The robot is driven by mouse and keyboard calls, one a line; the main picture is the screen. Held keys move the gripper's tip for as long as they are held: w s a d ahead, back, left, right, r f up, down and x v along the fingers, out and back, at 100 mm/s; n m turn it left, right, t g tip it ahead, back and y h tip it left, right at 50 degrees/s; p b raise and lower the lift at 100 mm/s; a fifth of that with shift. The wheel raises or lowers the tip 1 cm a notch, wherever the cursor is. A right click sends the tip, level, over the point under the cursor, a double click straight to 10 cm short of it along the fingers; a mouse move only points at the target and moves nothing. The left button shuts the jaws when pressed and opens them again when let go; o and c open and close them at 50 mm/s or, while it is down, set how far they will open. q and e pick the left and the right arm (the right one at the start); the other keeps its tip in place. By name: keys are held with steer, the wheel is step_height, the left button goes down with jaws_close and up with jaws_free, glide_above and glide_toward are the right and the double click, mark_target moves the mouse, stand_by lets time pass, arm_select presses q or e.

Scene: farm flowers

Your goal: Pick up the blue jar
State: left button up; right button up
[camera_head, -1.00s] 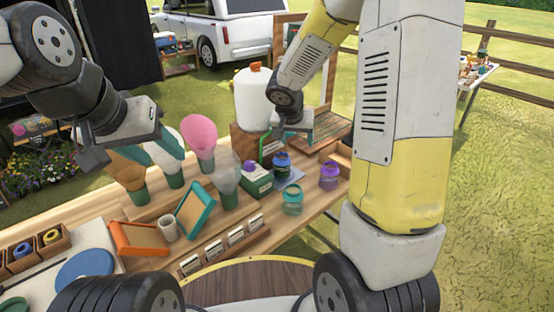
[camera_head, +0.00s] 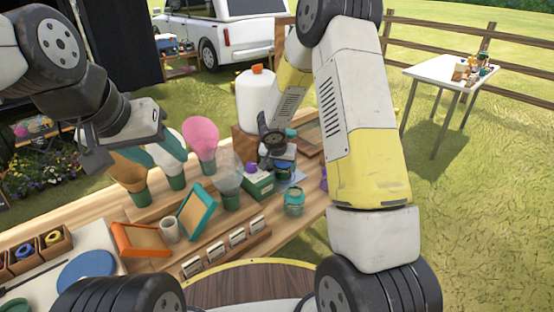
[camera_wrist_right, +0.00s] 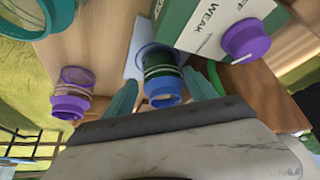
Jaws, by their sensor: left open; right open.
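The blue jar (camera_wrist_right: 163,82) has a blue rim and a dark green body with cord around its neck. It stands on a pale blue-grey mat (camera_wrist_right: 137,50) on the wooden table. In the head view the jar (camera_head: 284,172) is partly hidden by my right gripper (camera_head: 279,158). In the right wrist view my right gripper (camera_wrist_right: 165,92) is open, with a teal finger on each side of the jar; I cannot tell whether they touch it. My left gripper (camera_head: 98,158) is open and empty over the table's left part.
A teal jar (camera_head: 293,201) stands close in front, and a purple jar (camera_wrist_right: 72,92) to one side. A green-and-white box with a purple knob (camera_wrist_right: 246,38) is close beside the blue jar. A white tank (camera_head: 252,98) stands behind.

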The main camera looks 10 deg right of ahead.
mark_target(283, 167)
steer(key=x, duration=0.5)
steer(key=shift+w+f, duration=0.1)
steer(key=shift+w, duration=0.2)
steer(key=c, duration=1.4)
steer(key=shift+r, duration=0.35)
